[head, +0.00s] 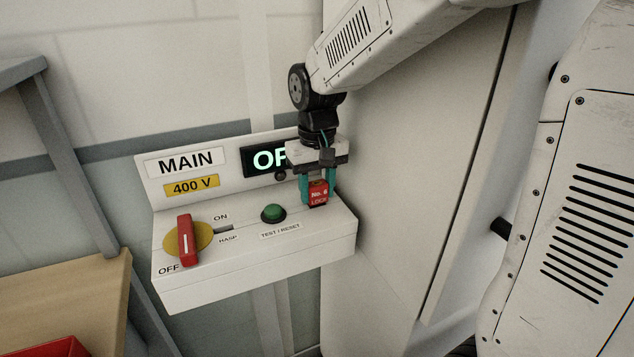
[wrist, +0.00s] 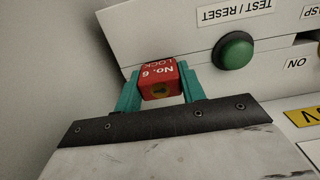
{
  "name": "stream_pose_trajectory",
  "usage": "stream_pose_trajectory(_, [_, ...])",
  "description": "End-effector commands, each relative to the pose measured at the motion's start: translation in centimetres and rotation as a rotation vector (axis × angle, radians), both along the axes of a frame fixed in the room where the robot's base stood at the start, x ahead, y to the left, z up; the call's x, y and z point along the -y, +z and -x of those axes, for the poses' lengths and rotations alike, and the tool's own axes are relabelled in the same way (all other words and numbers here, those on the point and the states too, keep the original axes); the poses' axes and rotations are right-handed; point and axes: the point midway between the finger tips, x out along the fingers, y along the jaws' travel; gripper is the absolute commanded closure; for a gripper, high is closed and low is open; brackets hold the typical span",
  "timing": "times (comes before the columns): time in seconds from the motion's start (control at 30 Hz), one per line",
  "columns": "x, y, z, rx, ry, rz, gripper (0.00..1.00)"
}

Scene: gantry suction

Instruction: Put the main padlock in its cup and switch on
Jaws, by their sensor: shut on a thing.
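My gripper (head: 318,187) is shut on a red padlock (head: 318,193) labelled "No. 6 LOCK", near the right end of the switch box. In the wrist view the padlock (wrist: 160,84) sits between the teal fingers of my gripper (wrist: 161,90). Its shackle is not visible. The red rotary switch handle (head: 187,240) on a yellow disc (head: 206,237) stands upright, with "OFF" at its lower left and "ON" at its upper right. I cannot see a cup, and the padlock hides what lies behind it.
The white box (head: 240,280) carries a green TEST / RESET button (head: 273,213), also in the wrist view (wrist: 233,50), and a HASP slot. A display (head: 262,160) is partly hidden by my gripper. A wooden table (head: 75,300) with a red container (head: 55,347) stands at lower left.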

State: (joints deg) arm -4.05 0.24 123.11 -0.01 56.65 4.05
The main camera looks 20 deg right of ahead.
Motion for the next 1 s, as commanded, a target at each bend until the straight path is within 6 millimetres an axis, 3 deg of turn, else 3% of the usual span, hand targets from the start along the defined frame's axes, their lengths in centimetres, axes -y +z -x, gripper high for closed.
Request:
stream_pose_trajectory(0.13, [0.0, -0.6, 0.0, 0.000, 0.000, 0.000, 0.86])
stream_pose_trajectory(0.17, [0.0, -0.6, 0.0, 0.001, 0.000, 0.000, 0.55])
stream_pose_trajectory(0.23, [0.0, -0.5, 0.0, 0.001, 0.000, 0.000, 0.35])
stream_pose_trajectory(0.57, [0.0, -0.2, 0.0, 0.001, 0.000, 0.000, 0.35])
stream_pose_trajectory(1.0, [0.0, 6.3, 0.0, 0.003, 0.000, 0.000, 0.35])
